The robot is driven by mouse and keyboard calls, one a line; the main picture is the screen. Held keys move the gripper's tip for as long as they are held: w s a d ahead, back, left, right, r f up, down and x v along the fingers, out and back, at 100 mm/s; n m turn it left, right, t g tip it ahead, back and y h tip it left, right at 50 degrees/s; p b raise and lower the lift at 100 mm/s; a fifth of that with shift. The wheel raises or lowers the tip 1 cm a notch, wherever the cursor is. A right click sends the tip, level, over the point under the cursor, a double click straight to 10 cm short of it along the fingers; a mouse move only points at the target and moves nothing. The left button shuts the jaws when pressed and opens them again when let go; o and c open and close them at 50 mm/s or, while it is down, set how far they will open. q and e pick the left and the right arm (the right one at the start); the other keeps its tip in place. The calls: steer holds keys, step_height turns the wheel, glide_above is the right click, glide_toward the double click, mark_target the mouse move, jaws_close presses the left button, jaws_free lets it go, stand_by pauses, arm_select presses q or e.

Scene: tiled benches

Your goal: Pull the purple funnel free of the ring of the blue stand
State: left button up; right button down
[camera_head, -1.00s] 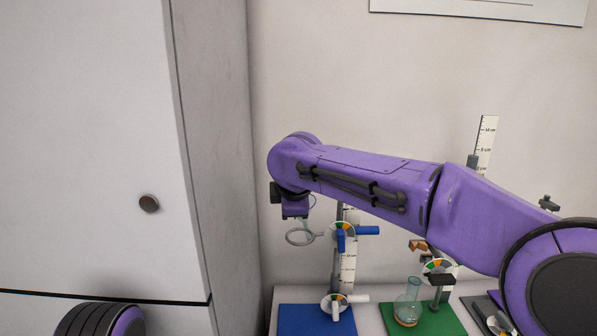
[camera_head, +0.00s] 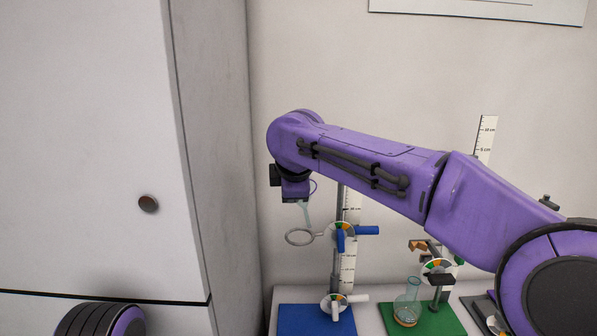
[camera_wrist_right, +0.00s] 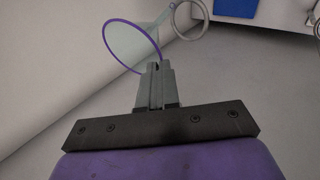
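The purple funnel (camera_wrist_right: 131,45) has a purple rim and a pale, see-through cone. In the right wrist view its wall is between the fingertips of my right gripper (camera_wrist_right: 155,68), which looks shut on it. In the head view the gripper (camera_head: 295,197) hangs at the end of my purple arm, and the funnel's pale stem (camera_head: 306,212) points down behind it. The grey ring (camera_head: 303,237) of the blue stand (camera_head: 312,318) lies below; the stem's tip appears above it. The ring also shows beside the stem in the wrist view (camera_wrist_right: 177,22). My left gripper is out of view.
The blue stand has a dial and blue handle (camera_head: 367,230) beside its upright. A white cabinet (camera_head: 100,150) is at the left. The air left of the ring is clear.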

steer(key=shift+r, duration=0.1)
step_height(320, 180, up, 8)
stand_by(0.9)
